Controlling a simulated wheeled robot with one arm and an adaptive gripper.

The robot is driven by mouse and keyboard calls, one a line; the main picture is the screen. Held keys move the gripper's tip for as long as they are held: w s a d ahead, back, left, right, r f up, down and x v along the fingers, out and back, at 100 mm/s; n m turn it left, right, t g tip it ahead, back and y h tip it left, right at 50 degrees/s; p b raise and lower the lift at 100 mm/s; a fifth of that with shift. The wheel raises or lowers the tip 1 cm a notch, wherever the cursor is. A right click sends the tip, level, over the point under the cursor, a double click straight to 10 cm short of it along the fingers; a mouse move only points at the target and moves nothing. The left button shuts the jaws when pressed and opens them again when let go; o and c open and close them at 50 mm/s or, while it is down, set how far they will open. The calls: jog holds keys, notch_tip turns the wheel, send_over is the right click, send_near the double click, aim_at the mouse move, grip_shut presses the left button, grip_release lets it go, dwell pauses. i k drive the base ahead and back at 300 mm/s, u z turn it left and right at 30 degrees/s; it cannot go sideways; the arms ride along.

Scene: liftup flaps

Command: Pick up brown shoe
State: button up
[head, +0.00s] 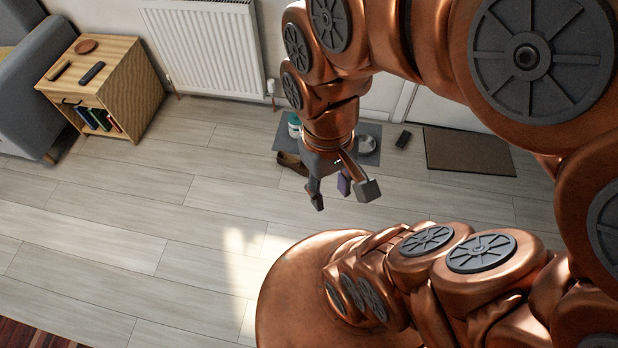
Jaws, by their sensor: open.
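A brown shoe (291,162) lies on the floor at the near left edge of a grey mat, in the upper middle of the head view. My gripper (341,194) hangs in front of it and to its right, with its fingers spread and pointing down. My gripper and wrist hide part of the shoe's right end. The gripper appears to be above the floor and apart from the shoe. A small purple thing (344,184) shows between the fingers; I cannot tell what it is.
The grey mat (376,132) holds a teal-and-white container (294,125) and a grey bowl (366,145). A dark small object (403,139) and a brown doormat (468,150) lie to the right. A wooden side table (128,87) and radiator (203,48) stand behind. Floor at left is clear.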

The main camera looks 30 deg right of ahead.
aim_at(285, 160)
jog(key=z, duration=1.9)
jog(key=k, duration=0.1)
jog(key=u, duration=2.85)
jog(key=i, duration=0.75)
jog(key=z, duration=0.35)
jog(key=i, duration=0.85)
jog(key=z, duration=0.7)
